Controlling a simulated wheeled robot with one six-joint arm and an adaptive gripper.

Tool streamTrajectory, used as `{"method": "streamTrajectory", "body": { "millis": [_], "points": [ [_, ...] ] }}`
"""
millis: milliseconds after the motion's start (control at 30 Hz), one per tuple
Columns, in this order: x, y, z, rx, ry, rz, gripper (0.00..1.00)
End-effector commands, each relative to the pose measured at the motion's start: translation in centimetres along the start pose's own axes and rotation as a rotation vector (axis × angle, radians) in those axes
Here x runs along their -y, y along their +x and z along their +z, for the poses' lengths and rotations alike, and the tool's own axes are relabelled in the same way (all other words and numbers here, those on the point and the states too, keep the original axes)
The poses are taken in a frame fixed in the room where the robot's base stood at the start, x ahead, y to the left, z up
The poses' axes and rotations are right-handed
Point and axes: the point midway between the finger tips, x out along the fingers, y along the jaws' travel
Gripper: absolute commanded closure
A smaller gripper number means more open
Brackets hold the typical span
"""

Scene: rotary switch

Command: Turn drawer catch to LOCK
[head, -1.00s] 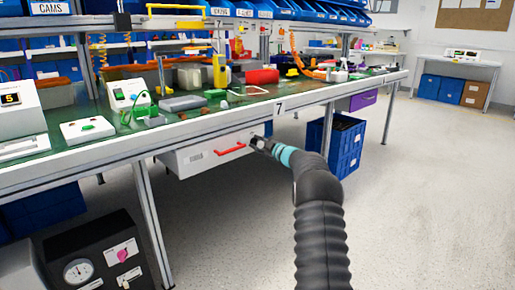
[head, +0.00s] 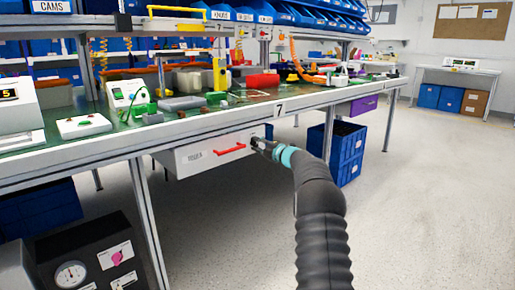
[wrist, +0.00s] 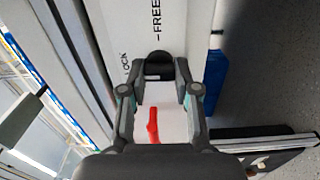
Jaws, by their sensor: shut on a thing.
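The white drawer (head: 205,155) hangs under the bench top and has a red handle (head: 229,149), which also shows in the wrist view (wrist: 153,125). The drawer catch is a round black knob (wrist: 159,62) on the drawer front, near its right end in the head view. The word FREE (wrist: 157,20) and part of the word LOCK (wrist: 124,62) are printed beside the knob. My gripper (wrist: 160,88) is shut on the knob, with one finger on each side. In the head view my gripper (head: 258,145) meets the drawer front and hides the catch.
The bench edge (head: 200,130) runs just above the drawer. A blue crate (head: 347,152) stands on the floor to the right, behind my arm. A dark box with a gauge and pink knob (head: 90,255) is at lower left. Open floor lies to the right.

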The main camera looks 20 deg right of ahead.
Motion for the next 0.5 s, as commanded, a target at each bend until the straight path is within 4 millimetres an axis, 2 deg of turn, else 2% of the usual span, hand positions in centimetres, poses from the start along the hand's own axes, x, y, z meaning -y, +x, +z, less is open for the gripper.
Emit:
{"method": "streamTrajectory", "body": {
  "millis": [500],
  "points": [
    [0.07, 0.03, -0.05, -0.001, -0.031, -0.001, 1.0]
  ]
}}
